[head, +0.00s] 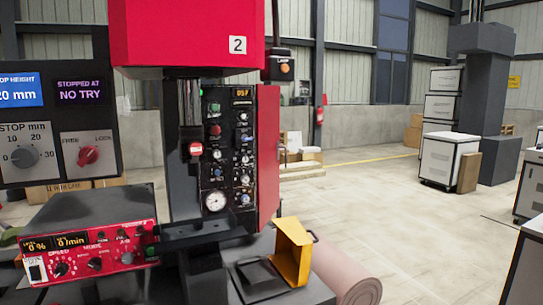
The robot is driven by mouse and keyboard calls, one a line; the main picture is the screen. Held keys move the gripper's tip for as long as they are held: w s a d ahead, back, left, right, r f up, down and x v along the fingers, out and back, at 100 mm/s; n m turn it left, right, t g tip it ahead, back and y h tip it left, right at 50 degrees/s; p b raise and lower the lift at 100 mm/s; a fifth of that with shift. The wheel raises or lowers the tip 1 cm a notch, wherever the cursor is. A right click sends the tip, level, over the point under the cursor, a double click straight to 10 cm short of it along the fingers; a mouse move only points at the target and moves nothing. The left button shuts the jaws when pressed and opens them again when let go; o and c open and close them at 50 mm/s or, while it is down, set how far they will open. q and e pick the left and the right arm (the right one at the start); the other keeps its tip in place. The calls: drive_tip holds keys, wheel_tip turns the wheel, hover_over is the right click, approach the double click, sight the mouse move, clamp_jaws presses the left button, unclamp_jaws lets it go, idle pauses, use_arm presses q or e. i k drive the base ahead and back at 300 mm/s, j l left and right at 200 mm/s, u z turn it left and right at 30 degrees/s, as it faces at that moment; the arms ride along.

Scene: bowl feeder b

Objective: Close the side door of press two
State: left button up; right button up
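Press two (185,35) stands at the left of centre, with a red head carrying a white "2" label (237,45) and a dark column. A black control panel (230,150) with knobs, buttons and a gauge is on its front. A tall red side door panel (268,160) stands at the right edge of this panel and runs back from it. A small handle-like part (283,153) sticks out at its far edge. I cannot tell from this angle how far the door stands open. Neither of my grippers can be made out in the head view.
A yellow open box-like part (291,252) stands low in front of the door, beside a dark tray (259,277). A pinkish roll (345,275) lies to its right. A red control unit (90,250) is at lower left. Open floor (370,195) lies to the right.

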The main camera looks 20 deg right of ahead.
sight(267, 97)
drive_tip(key=i+l+z, duration=0.3)
drive_tip(key=l+z, duration=0.2)
drive_tip(key=i+l+z, duration=0.3)
drive_tip(key=z, duration=0.15)
drive_tip(key=i+l+z, duration=0.2)
drive_tip(key=z, duration=0.2)
drive_tip(key=i+l+z, duration=0.15)
drive_tip(key=z, duration=0.25)
drive_tip(key=i+z, duration=0.35)
drive_tip(key=i+l+z, duration=0.1)
drive_tip(key=z, duration=0.3)
drive_tip(key=i+l, duration=0.1)
drive_tip(key=i, duration=0.8)
drive_tip(key=i+j+u, duration=0.1)
drive_tip(key=i+u, duration=0.15)
drive_tip(key=u, duration=0.15)
drive_tip(key=i+u, duration=0.2)
drive_tip(key=u, duration=0.2)
drive_tip(key=i+u, duration=0.25)
drive_tip(key=u, duration=0.15)
drive_tip(key=i+l+u, duration=0.15)
drive_tip(key=u, duration=0.25)
drive_tip(key=i+l, duration=0.05)
